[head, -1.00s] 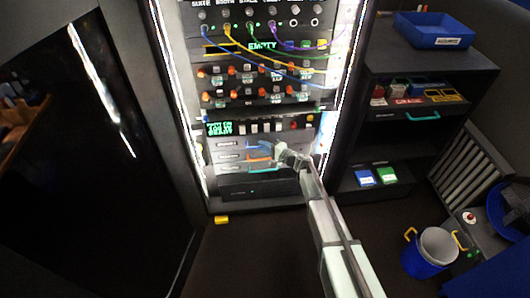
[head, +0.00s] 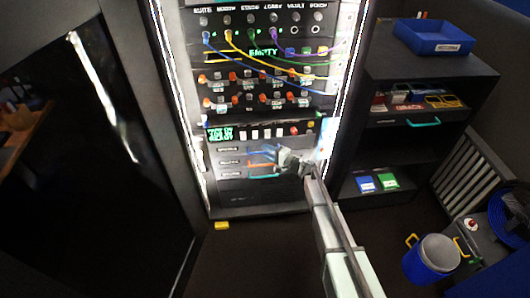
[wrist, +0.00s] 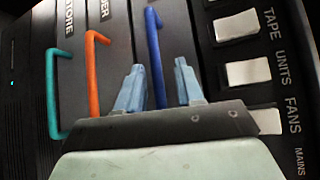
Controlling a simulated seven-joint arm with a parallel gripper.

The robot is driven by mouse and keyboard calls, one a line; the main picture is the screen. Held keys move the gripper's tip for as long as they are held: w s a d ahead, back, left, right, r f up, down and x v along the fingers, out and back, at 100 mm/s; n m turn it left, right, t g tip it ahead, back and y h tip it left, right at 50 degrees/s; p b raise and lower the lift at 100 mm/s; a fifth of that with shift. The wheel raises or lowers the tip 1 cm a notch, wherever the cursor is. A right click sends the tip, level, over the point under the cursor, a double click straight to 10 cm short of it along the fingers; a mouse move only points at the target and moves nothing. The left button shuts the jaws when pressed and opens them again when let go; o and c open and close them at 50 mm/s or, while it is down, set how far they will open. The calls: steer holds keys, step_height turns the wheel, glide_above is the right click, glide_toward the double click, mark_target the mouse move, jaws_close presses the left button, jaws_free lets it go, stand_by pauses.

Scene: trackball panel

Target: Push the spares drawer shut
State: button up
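My gripper (head: 285,155) reaches the lower rack front. In the wrist view (wrist: 160,65) its fingers are apart and empty, straddling the line of a blue handle (wrist: 153,45); contact cannot be told. Orange (wrist: 91,75) and teal (wrist: 52,95) handles stand to its left. They belong to a stack of labelled drawer fronts (head: 229,163), whose small labels I cannot read fully. At right, a drawer with a teal handle (head: 423,122) shows red and yellow items inside and looks pulled out. Which drawer is the spares drawer I cannot read.
Patch cables (head: 250,52) hang above on the rack. White buttons (wrist: 246,72) lie right of the fingers. A blue tray (head: 435,37) tops the right cabinet. A blue bucket (head: 422,273) and a yellow block (head: 221,225) are on the floor.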

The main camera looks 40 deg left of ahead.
steer(key=d+r, duration=0.1)
steer(key=d, duration=1.1)
steer(key=shift+r, duration=0.2)
steer(key=shift+s, duration=0.15)
steer(key=s+d+f+n+g+h, duration=0.45)
steer(key=s+d+f+h, duration=0.75)
steer(key=s+d, duration=0.4)
steer(key=s+d+f+h, duration=0.2)
steer(key=s+d, duration=0.2)
steer(key=d, duration=0.6)
steer(key=s+d+f+h, duration=0.2)
steer(key=s+d, duration=0.1)
steer(key=d, duration=0.6)
steer(key=s+d+f+h, duration=0.1)
steer(key=s+d+f, duration=0.25)
steer(key=d, duration=0.65)
steer(key=s+d+f+m+g, duration=0.1)
steer(key=s+d+m+g, duration=0.1)
steer(key=s+d, duration=1)
steer(key=shift+s+f+m+y, duration=0.15)
steer(key=shift+s+m+y, duration=0.15)
steer(key=shift+s+m, duration=0.15)
